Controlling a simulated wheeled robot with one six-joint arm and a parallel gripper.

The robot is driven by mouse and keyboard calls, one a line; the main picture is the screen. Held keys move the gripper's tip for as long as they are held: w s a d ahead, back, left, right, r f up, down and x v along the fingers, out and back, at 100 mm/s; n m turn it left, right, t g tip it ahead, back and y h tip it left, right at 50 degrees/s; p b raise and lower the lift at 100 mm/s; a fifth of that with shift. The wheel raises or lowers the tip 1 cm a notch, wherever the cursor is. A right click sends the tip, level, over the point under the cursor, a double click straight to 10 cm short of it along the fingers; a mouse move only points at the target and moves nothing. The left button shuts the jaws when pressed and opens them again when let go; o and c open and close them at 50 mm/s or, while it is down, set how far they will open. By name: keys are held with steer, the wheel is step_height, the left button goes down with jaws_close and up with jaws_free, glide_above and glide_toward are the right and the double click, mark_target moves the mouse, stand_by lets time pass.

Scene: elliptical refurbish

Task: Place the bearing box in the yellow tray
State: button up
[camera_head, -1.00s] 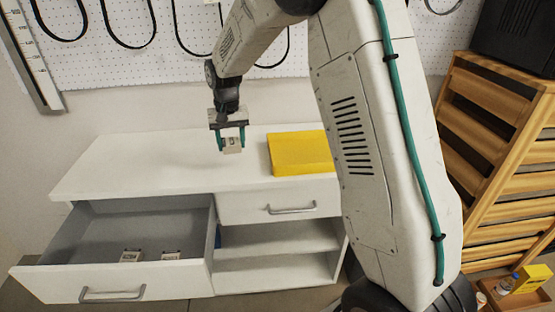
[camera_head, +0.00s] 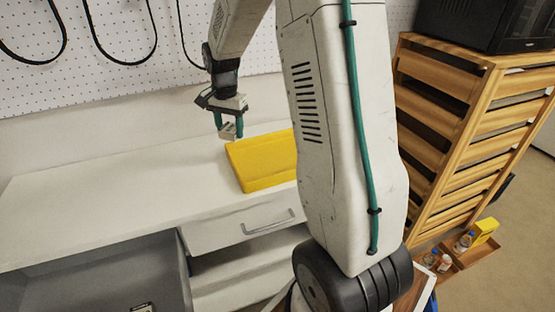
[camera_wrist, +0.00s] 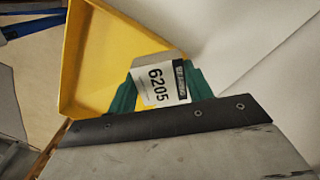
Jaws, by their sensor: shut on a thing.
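My gripper (camera_head: 229,130) is shut on the bearing box (camera_head: 228,132), a small light box. In the wrist view the box (camera_wrist: 160,85) shows a white label reading 6205 between the green fingers. The yellow tray (camera_head: 262,165) sits on the white cabinet top, partly hidden behind my arm. The gripper holds the box above the cabinet top, by the tray's far left corner. In the wrist view the tray (camera_wrist: 85,62) lies beyond and left of the box. I cannot tell whether the box is over its rim.
The white cabinet (camera_head: 100,190) has a clear top left of the tray. Its grey drawer (camera_head: 100,280) is open at lower left, with another small box (camera_head: 143,308) inside. A wooden slatted rack (camera_head: 470,110) stands at the right.

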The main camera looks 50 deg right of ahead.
steer(key=s+d+m, duration=0.9)
steer(key=s, duration=0.3)
glide_above(282, 165)
step_height(282, 165, down, 6)
steer(key=shift+r, duration=0.25)
steer(key=shift+f, duration=2.1)
steer(key=shift+f, duration=0.15)
steer(key=o, duration=1)
